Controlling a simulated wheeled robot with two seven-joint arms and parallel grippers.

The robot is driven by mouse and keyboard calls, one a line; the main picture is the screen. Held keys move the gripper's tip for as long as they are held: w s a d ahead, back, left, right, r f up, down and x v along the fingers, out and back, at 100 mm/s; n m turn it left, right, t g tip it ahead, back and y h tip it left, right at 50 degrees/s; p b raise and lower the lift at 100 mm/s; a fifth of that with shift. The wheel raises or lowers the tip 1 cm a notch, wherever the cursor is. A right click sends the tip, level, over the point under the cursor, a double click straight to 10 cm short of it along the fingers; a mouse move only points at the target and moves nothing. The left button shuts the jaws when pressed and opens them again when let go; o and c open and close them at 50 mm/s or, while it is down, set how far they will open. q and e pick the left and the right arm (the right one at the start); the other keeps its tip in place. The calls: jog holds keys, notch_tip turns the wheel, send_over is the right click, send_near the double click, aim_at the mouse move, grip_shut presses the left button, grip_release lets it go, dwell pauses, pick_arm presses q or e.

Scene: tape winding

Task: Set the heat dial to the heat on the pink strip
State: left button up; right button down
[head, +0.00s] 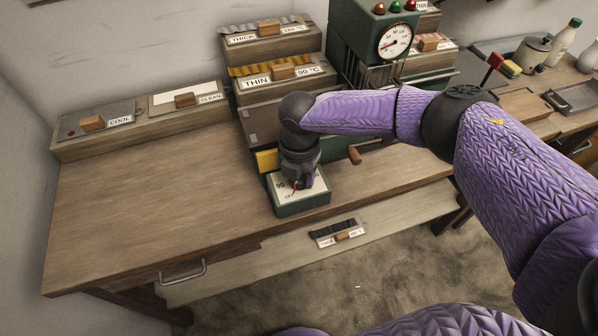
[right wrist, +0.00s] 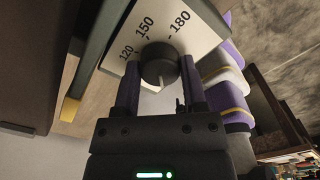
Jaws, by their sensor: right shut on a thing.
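The heat dial box (head: 301,207) stands at the table's front edge, with a white face showing "90" and "OFF" beside my gripper. My right gripper (head: 299,184) points down at it and hides most of the face. In the right wrist view the black dial knob (right wrist: 158,65) sits between the two fingers, which are shut on it. The face (right wrist: 185,28) reads 120, 150 and 180. A pale mark on the knob lies on the side toward my gripper, away from these numbers. A pinkish strip (head: 430,44) lies on a back right shelf; its heat label is too small to read surely.
Stepped shelves hold a "THIN 90 °C" strip (head: 270,69) and a "THICK" strip (head: 262,29). A gauge (head: 394,41) is on the green machine behind my arm. COOL (head: 95,122) and CLEAN (head: 187,96) pads stand at left. The left tabletop is clear.

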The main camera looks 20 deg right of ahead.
jog(key=m+p, duration=0.2)
jog(key=m, duration=0.2)
jog(key=shift+r+p, duration=0.1)
jog(key=shift+p, duration=0.3)
jog(key=m+p, duration=0.1)
jog(key=m, duration=0.2)
jog(key=m+p, duration=0.2)
jog(key=m, duration=0.1)
jog(key=shift+m, duration=0.4)
jog(key=m+p, duration=0.1)
jog(key=m, duration=0.3)
jog(key=m+p, duration=0.1)
jog(key=m, duration=0.2)
jog(key=shift+m, duration=0.4)
jog(key=shift+m+p, duration=0.45)
jog(key=shift+m, duration=1.05)
